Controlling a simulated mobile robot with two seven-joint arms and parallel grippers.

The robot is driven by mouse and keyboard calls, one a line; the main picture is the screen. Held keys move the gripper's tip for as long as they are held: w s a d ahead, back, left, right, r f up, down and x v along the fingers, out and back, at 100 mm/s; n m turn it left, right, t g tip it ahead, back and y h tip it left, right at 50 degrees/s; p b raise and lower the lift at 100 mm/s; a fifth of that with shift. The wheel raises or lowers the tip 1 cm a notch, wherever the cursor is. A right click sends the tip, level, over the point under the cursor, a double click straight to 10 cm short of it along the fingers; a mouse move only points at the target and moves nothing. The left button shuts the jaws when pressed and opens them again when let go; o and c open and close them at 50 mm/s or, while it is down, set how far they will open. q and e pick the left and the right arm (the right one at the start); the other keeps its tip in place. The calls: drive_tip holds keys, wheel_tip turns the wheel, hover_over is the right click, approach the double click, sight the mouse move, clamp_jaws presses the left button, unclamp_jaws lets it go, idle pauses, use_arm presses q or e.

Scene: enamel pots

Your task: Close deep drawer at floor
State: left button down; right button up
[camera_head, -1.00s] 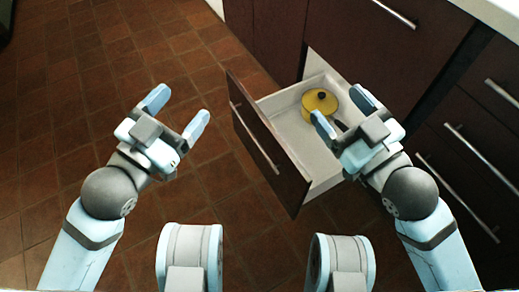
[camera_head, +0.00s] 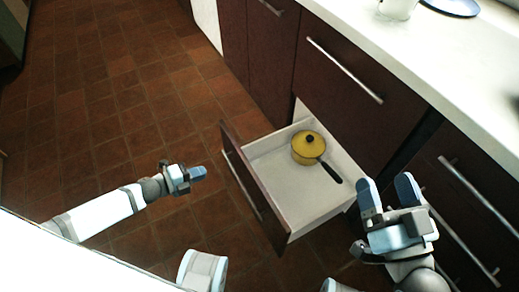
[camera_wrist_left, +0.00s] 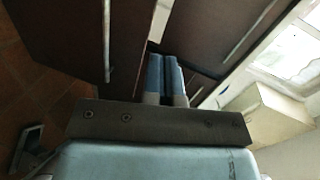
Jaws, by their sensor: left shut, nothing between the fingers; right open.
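The deep drawer (camera_head: 312,208) near the floor is pulled out, with a dark brown front and a white inside. A yellow pot (camera_head: 308,150) with a black knob and black handle sits in its back part. My left gripper (camera_head: 200,173) is shut and empty, a little left of the drawer front (camera_head: 252,188) in the head view. In the left wrist view its two blue fingers (camera_wrist_left: 167,78) lie together beside a dark panel with a long metal handle. My right gripper (camera_head: 388,190) is open and empty, to the right of the drawer, near the cabinet.
Dark cabinets (camera_head: 345,85) with long metal handles stand behind and to the right. A white countertop (camera_head: 440,60) above them carries a white cup (camera_head: 397,8) and a dark blue plate (camera_head: 452,6). The tiled floor (camera_head: 110,120) on the left is clear.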

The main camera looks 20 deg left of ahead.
use_arm(q)
drive_tip(key=a+f+m, duration=0.1)
drive_tip(key=a+f, duration=0.1)
drive_tip(key=g+b, duration=0.1)
drive_tip(key=b, duration=0.3)
approach(241, 159)
drive_tip(key=shift+m, duration=0.3)
drive_tip(key=x, duration=0.6)
drive_tip(key=shift+w+f, duration=0.1)
drive_tip(key=shift+f, duration=0.15)
drive_tip(key=shift+w+d, duration=0.3)
drive_tip(key=shift+w, duration=0.05)
drive_tip(key=shift+r, duration=0.1)
use_arm(e)
wheel_tip(241, 159, down, 6)
drive_tip(key=g, duration=0.2)
drive_tip(key=shift+w+h, duration=0.2)
drive_tip(key=shift+h, duration=0.1)
use_arm(q)
drive_tip(key=shift+d, duration=0.1)
use_arm(e)
drive_tip(key=shift+d, duration=0.1)
